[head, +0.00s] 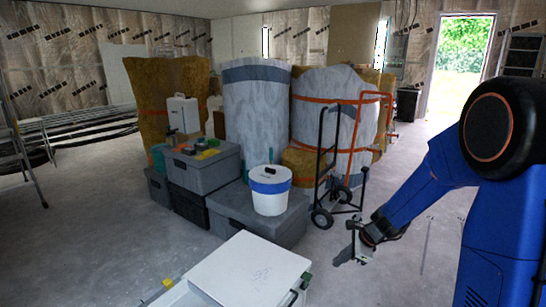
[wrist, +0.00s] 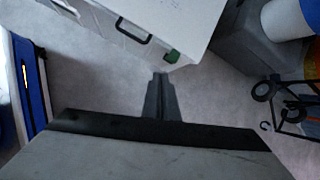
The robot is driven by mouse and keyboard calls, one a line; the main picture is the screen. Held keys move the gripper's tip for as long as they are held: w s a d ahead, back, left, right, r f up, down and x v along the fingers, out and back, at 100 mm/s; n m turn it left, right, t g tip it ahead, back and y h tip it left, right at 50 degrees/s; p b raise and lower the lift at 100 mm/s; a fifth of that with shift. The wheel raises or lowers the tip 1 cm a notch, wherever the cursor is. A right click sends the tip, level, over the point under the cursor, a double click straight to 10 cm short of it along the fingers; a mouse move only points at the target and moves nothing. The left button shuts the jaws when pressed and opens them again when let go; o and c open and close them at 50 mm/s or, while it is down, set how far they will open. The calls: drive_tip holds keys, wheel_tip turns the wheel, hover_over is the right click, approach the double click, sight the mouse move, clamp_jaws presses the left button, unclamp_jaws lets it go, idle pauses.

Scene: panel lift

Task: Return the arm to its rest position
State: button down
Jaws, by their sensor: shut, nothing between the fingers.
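My blue arm (head: 420,190) reaches down and to the left from the right side of the head view. My gripper (head: 345,258) hangs at its end, to the right of a white panel-topped box (head: 255,272) and apart from it. In the wrist view my gripper (wrist: 160,80) has its dark fingers together with nothing between them. The tips appear just below the box's green corner piece (wrist: 172,56) in that picture. The box also has a dark handle (wrist: 133,30) on its side.
A hand truck (head: 338,165) stands behind my gripper. Grey cases (head: 262,215) with a white bucket (head: 270,190) stand behind the white box. Large wrapped rolls (head: 255,110) fill the back. A ladder (head: 18,140) is at far left. The floor right of the hand truck is clear.

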drive_tip(key=s+r+n+h, duration=0.1)
drive_tip(key=s+r+n, duration=0.7)
drive_tip(key=s, duration=0.4)
drive_tip(key=s+r+n+h, duration=0.1)
drive_tip(key=s+r+n, duration=0.6)
drive_tip(key=s+r, duration=0.3)
drive_tip(key=s+d+n+t+h, duration=0.1)
drive_tip(key=s+d+n+h, duration=0.2)
drive_tip(key=s, duration=0.8)
drive_tip(key=shift+s+d+r+n, duration=0.35)
drive_tip(key=shift+d+n, duration=0.5)
drive_tip(key=shift+n, duration=0.55)
